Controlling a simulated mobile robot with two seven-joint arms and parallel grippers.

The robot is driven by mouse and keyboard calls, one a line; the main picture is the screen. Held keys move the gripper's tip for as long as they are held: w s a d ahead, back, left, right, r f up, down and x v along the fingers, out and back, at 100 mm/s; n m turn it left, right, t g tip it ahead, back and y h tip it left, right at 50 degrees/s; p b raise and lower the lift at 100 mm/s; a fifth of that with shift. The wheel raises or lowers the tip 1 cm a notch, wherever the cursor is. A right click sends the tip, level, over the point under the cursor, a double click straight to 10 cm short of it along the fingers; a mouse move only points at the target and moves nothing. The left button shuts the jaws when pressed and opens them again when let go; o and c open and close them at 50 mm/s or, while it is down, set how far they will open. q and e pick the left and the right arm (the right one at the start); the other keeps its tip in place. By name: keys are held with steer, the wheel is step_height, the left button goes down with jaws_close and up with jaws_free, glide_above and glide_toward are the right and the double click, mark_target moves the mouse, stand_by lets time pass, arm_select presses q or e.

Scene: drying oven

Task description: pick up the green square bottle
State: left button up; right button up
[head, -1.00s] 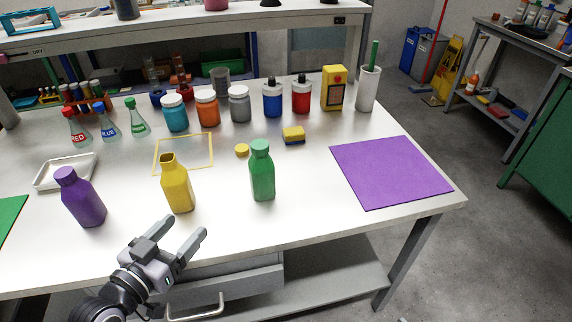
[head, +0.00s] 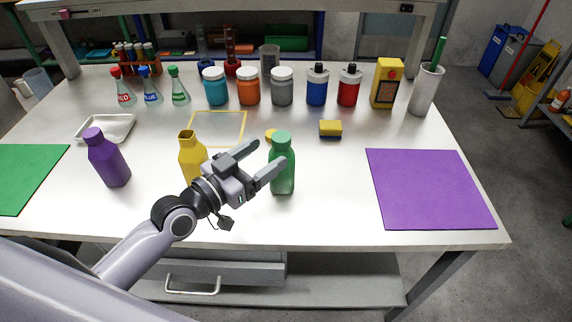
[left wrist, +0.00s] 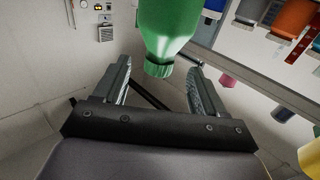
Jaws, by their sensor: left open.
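The green square bottle (head: 284,178) stands upright on the white table, right of the yellow bottle. My left gripper (head: 267,154) is open at the upper part of the green bottle, coming from the left. One finger overlaps the bottle's left side in the head view, and the other is behind it, near the yellow cap. In the left wrist view, the green bottle (left wrist: 170,25) appears upside down, with its cap between and in front of the open fingers (left wrist: 160,75). I cannot tell whether either finger touches it. My right gripper is not in view.
The yellow bottle (head: 190,152) is close behind my left wrist and partly hidden. A purple bottle (head: 108,160) stands further left. A yellow sponge (head: 330,127) lies behind the green bottle. A purple mat (head: 430,190) lies right, with bare table between. Jars and bottles line the back.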

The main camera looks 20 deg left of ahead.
mark_target(276, 148)
arm_select(q)
steer(key=shift+p+x, duration=0.3)
steer(key=shift+x, duration=2.55)
steer(key=c, duration=1.3)
